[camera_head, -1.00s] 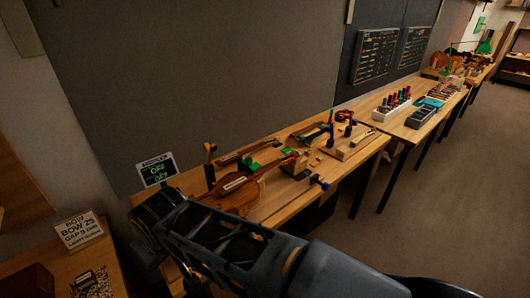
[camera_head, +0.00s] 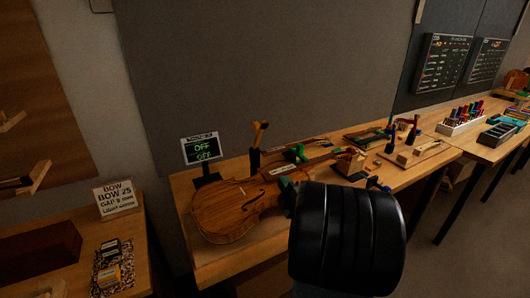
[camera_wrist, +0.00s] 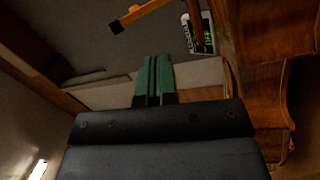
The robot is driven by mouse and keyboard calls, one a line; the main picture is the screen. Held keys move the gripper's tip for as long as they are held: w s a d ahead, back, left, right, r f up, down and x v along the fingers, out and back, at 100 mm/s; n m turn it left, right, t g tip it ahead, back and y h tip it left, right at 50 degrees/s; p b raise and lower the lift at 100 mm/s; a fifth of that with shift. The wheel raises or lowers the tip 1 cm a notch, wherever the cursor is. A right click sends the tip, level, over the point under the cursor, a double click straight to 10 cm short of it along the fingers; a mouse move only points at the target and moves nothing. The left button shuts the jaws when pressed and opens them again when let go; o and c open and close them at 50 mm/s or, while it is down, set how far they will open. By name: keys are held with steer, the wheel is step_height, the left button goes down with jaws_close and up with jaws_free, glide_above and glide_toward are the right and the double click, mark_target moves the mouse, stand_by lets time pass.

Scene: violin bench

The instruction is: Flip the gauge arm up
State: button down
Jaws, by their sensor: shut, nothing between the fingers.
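A dark post (camera_head: 255,160) with a short orange-yellow arm (camera_head: 260,130) on top stands behind the violin (camera_head: 235,208); I take this as the gauge arm. It slants upward in the head view. In the wrist view an orange bar (camera_wrist: 145,13) with a black end crosses the top, beyond my fingertips and apart from them. My gripper (camera_wrist: 154,62) has green fingers, shut together and empty. In the head view my dark wrist covers most of the gripper, beside the violin's right side.
A small display (camera_head: 201,148) reading OFF twice stands behind the violin; it also shows in the wrist view (camera_wrist: 205,35). Blocks and tools lie to the right. A bow sign (camera_head: 115,198) stands on the left bench.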

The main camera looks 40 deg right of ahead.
steer(key=s+d+f+n+t+b, duration=0.1)
steer(key=s+f+n+t+b, duration=0.1)
steer(key=s+f+n+t, duration=0.15)
steer(key=y+p, duration=0.1)
steer(key=p, duration=0.6)
glide_toward(257, 132)
steer(key=d+x, duration=0.1)
steer(key=x, duration=0.5)
steer(key=shift+d+r, duration=0.25)
steer(key=shift+r, duration=0.25)
steer(key=shift+w+t, duration=0.1)
steer(key=shift+t, duration=0.15)
steer(key=shift+d, duration=0.1)
